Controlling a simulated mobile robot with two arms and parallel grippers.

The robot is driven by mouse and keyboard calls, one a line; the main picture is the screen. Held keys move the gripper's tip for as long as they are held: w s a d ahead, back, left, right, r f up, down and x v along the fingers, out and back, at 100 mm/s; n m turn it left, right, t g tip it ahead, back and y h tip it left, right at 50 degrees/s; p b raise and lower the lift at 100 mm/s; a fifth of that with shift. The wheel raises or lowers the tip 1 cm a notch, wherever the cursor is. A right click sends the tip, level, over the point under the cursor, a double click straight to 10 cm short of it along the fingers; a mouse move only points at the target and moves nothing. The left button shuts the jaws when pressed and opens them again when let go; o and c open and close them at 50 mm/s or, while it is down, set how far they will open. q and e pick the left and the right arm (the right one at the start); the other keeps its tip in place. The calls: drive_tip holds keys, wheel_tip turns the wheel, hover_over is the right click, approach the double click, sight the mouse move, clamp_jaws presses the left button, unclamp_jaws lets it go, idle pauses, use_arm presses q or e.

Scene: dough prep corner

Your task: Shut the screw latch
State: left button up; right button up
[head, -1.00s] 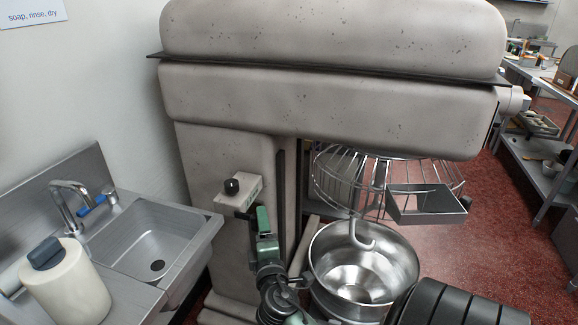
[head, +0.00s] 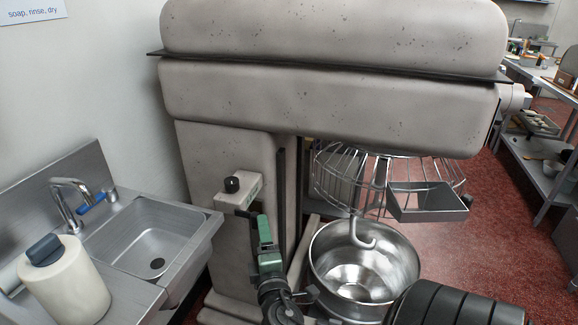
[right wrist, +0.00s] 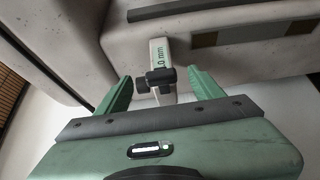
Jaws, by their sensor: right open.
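What looks like the screw latch is a pale block (head: 240,192) with a round black knob (head: 232,185), on the side of the mixer's column. A short black bar (head: 244,214) shows below the block. In the right wrist view the block (right wrist: 158,50) carries green lettering ending in "0 mm", with black fittings (right wrist: 161,75) at its lower end. My right gripper (right wrist: 159,88) is open, its green fingers spread on either side of the black fittings, with gaps on both sides. In the head view it (head: 264,232) is just below and right of the block. My left gripper is not in view.
The mixer's large body (head: 330,100) overhangs the column. A steel bowl (head: 320,262), a wire guard (head: 328,178) and a chute (head: 428,203) are to the right. A sink (head: 150,245) and a paper roll (head: 68,285) are at left.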

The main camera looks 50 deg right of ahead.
drive_tip(key=b+v, duration=0.1)
drive_tip(key=v, duration=0.3)
idle(0.4)
drive_tip(key=shift+w+f, duration=0.1)
idle(0.3)
